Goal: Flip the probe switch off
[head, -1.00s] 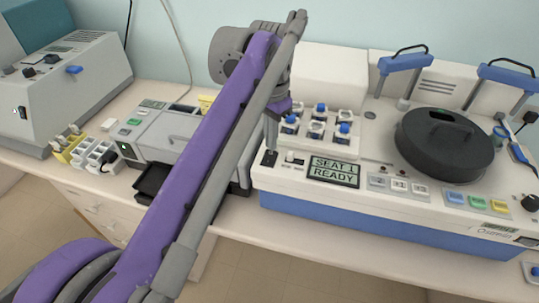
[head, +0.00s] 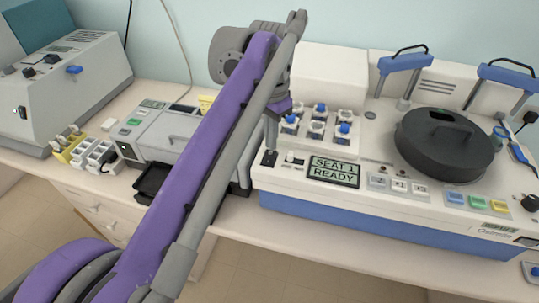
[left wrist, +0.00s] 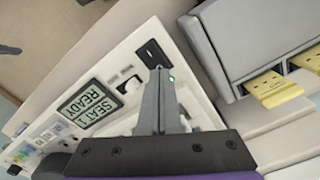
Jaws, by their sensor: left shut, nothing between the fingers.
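A small black switch (head: 269,158) sits at the front left corner of the white and blue machine's top, left of the SEAT 1 READY display (head: 333,171). I take it for the probe switch; no label on it is readable. The switch also shows in the left wrist view (left wrist: 152,53), just beyond the fingertips. My left gripper (head: 270,148) is shut and empty, pointing down at the switch. In the left wrist view its closed tips (left wrist: 161,72) are close to the switch's near edge; I cannot tell whether they touch. My right gripper is not in view.
A small white knob (head: 290,157) stands right beside the switch. Several blue-and-white holders (head: 318,131) stand behind it. A round black lid (head: 444,142) covers the machine's right part. A grey instrument (head: 166,133) stands to the left, partly behind my left arm.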

